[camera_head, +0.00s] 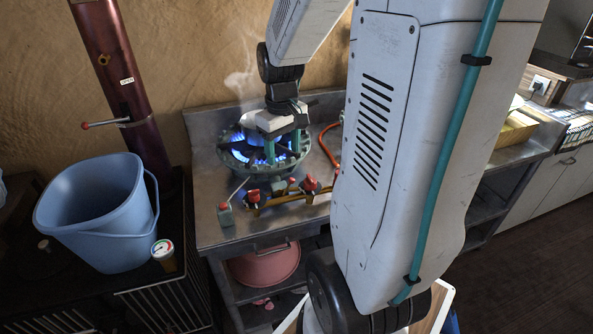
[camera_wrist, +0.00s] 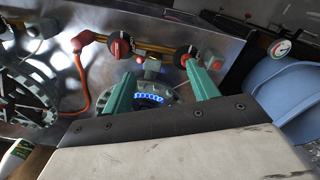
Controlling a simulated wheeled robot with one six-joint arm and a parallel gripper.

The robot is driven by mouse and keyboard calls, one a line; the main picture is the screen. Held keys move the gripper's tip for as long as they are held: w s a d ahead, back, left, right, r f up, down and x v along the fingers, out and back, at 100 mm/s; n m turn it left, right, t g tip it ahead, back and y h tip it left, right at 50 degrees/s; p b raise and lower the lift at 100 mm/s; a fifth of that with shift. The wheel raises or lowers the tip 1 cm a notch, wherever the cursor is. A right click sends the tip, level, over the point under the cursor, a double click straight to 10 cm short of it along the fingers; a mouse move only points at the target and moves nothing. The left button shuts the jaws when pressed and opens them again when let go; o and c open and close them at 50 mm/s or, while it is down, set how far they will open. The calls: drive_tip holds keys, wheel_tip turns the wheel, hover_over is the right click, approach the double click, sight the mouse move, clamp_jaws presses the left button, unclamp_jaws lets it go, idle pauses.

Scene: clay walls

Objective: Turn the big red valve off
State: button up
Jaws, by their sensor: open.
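Two red valve knobs sit on the brass pipe (camera_head: 290,200) along the stove's front. The right one (camera_head: 310,184) looks larger in the head view; it also shows left of my fingers in the wrist view (camera_wrist: 121,47). The left one (camera_head: 253,197) shows by my other fingertip in the wrist view (camera_wrist: 186,56). My gripper (camera_head: 282,148) is open and empty, with teal fingers pointing down over the lit burner (camera_head: 240,150). In the wrist view, the fingertips (camera_wrist: 158,72) are apart with blue flame between them. No contact with either knob is clear.
A second, unlit burner (camera_wrist: 22,100) and an orange hose (camera_wrist: 80,85) lie beside the valves. A grey block with a red button (camera_head: 226,214) stands at the table's front left. A blue bucket (camera_head: 95,210), gauge (camera_head: 162,250) and dark red pipe (camera_head: 125,75) are left.

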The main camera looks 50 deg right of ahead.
hover_over(310, 177)
drive_tip(key=shift+m, duration=0.3)
drive_tip(key=f, duration=0.7)
drive_tip(key=shift+s+a+f, duration=0.1)
drive_tip(key=shift+a+f, duration=0.1)
drive_tip(key=f, duration=0.8)
drive_tip(key=shift+d, duration=0.2)
drive_tip(key=c, duration=1)
